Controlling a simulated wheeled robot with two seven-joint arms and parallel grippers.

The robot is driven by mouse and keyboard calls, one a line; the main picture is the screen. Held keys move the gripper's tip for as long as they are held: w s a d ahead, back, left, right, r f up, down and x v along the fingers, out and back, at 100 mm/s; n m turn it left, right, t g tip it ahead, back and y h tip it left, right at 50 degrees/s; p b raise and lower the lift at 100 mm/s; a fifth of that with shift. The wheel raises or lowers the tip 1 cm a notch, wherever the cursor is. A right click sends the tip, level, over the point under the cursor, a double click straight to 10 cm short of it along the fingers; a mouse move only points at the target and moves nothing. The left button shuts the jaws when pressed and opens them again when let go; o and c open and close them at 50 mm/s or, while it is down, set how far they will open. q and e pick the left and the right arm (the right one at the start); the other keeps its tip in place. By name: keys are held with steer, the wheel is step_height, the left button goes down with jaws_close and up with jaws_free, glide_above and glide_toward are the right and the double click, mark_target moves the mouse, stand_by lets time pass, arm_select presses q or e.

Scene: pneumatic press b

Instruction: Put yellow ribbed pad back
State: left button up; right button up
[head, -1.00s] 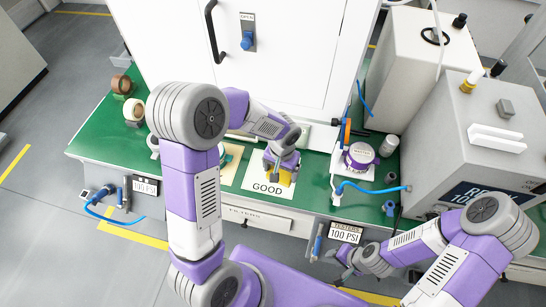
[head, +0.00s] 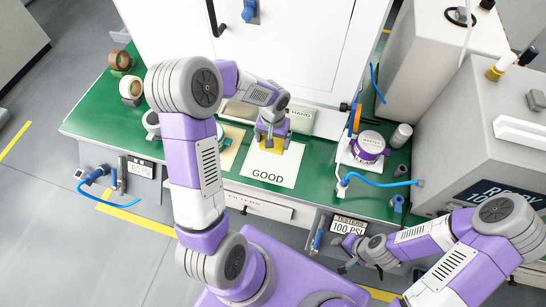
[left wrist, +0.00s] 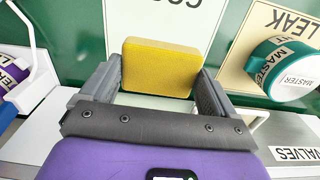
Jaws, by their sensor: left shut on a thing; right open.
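My left gripper (head: 270,132) is shut on the yellow ribbed pad (head: 282,127) over the far part of the white GOOD sheet (head: 268,165). In the left wrist view the yellow pad (left wrist: 160,68) sits between the two grey fingers (left wrist: 160,88), and its face looks plain from here. The fingers hide its sides, and I cannot tell whether it touches the sheet. My right gripper (head: 350,250) is open and empty in front of the bench, near the TESTERS sign.
A tan LEAK sheet (left wrist: 242,75) with a teal MASTER part (left wrist: 285,70) lies beside the GOOD sheet. A purple MASTER part (head: 370,145) stands on the right with a blue hose (head: 375,183). A white cabinet (head: 290,60) stands behind. Tape rolls (head: 130,87) sit at left.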

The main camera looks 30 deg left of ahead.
arm_select(q)
step_height(320, 180, down, 9)
steer(key=shift+f+b, duration=0.15)
steer(key=shift+b, duration=1.1)
steer(key=shift+f, duration=0.1)
steer(key=o, duration=1.1)
steer(key=shift+c, duration=0.2)
